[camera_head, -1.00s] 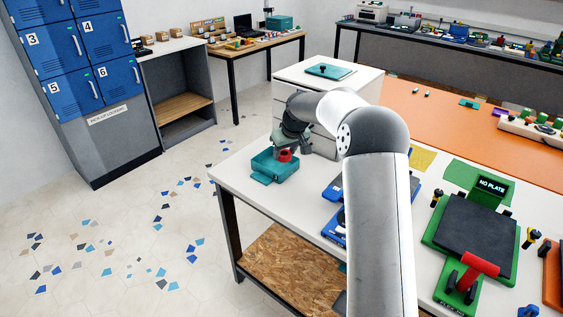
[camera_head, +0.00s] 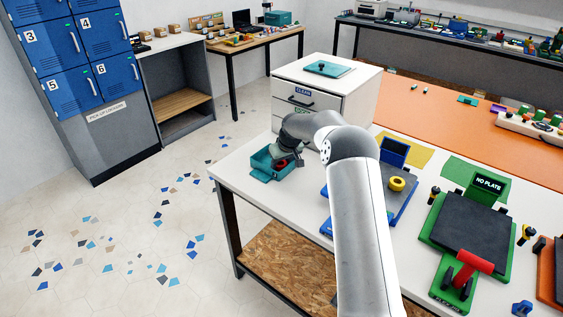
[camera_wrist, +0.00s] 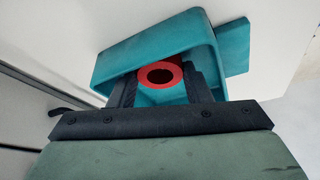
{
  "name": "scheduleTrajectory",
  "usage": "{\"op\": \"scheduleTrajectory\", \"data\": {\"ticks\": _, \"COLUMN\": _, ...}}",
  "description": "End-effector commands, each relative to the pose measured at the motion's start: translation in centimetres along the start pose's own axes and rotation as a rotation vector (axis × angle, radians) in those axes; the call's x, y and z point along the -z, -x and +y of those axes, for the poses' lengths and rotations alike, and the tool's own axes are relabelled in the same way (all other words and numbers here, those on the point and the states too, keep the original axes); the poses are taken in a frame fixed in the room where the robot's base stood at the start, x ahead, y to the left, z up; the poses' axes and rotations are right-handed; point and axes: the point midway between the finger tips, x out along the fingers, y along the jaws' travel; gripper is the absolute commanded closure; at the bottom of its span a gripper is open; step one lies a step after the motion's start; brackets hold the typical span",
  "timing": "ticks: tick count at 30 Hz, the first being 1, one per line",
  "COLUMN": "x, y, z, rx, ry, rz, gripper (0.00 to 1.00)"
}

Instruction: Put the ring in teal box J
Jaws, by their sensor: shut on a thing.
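The red ring (camera_wrist: 161,75) is between the fingers of my gripper (camera_wrist: 160,88) in the wrist view, and the jaws are shut on it. It sits within the opening of the teal box (camera_wrist: 233,38). In the head view the red ring (camera_head: 281,164) shows low inside the teal box (camera_head: 262,174), partly hidden by my gripper (camera_head: 285,160). Whether the ring touches the box floor cannot be told. No letter on the box can be read. A teal lid-like panel lies on top of the white cabinet.
The box stands near the white table's (camera_head: 232,170) left edge. A white drawer cabinet (camera_head: 335,92) stands behind it. A blue printer with a yellow ring (camera_head: 397,184) and a green printer (camera_head: 470,237) marked "NO PLATE" are to the right.

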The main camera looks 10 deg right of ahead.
Motion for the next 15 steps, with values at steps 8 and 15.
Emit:
{"op": "scheduleTrajectory", "data": {"ticks": 8, "x": -0.13, "y": -0.29, "z": 0.00, "rx": 0.000, "ry": 0.000, "rz": 0.000, "gripper": 0.47}}
{"op": "scheduleTrajectory", "data": {"ticks": 15, "x": 0.13, "y": 0.32, "z": 0.00, "rx": 0.000, "ry": 0.000, "rz": 0.000, "gripper": 0.47}}
